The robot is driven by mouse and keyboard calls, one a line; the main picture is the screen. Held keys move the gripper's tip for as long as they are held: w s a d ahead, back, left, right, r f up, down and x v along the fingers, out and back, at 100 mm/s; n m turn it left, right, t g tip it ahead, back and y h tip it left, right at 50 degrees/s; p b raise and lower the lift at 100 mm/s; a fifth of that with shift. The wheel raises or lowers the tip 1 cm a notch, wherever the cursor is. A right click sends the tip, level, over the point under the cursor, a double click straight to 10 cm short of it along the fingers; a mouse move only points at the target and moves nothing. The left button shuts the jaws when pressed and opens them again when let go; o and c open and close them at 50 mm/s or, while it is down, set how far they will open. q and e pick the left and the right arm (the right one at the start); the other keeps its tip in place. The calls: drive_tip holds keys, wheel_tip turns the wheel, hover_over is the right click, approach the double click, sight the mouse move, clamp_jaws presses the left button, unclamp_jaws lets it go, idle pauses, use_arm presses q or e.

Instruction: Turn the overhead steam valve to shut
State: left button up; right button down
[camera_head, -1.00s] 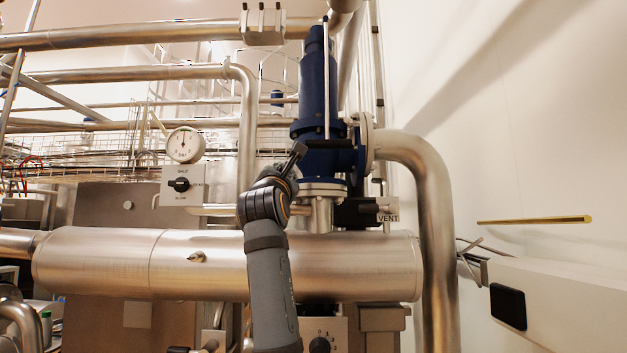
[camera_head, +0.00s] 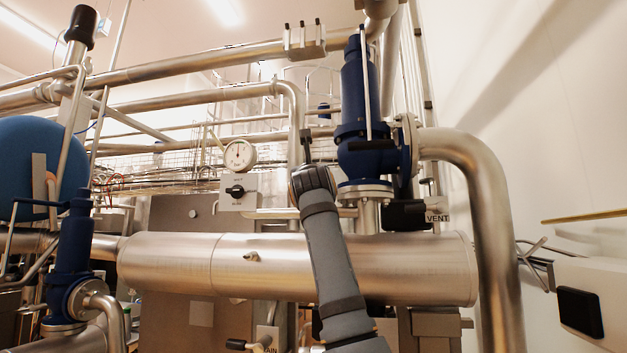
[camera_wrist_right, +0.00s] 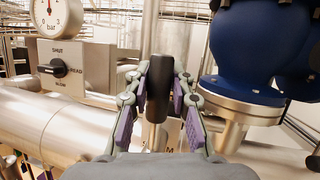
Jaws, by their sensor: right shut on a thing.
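In the right wrist view, a black rounded handle (camera_wrist_right: 157,92) on a metal stem stands upright between the fingers of my right gripper (camera_wrist_right: 158,100). The gripper is shut on this handle. A partly hidden label (camera_wrist_right: 168,150) behind it shows only a letter or two. In the head view, my right gripper (camera_head: 306,150) is raised in front of the pipes, left of the blue valve body (camera_head: 362,110). My arm and wrist hide most of the handle there. My left gripper is not in view.
A pressure gauge (camera_head: 240,155) and a box with a black selector knob (camera_head: 236,191) are left of my right gripper. A thick horizontal steel pipe (camera_head: 180,262) runs below. A VENT label (camera_head: 437,217) sits beside a black handle at right. Another blue valve (camera_head: 72,255) stands at left.

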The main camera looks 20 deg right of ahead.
drive_tip(key=shift+w+a+f, duration=0.1)
drive_tip(key=shift+a, duration=0.1)
idle(0.3)
drive_tip(key=c, duration=1.4)
unclamp_jaws()
drive_tip(key=shift+o, duration=1.2)
drive_tip(key=shift+w+a+n, duration=0.15)
drive_tip(key=shift+a+n, duration=0.15)
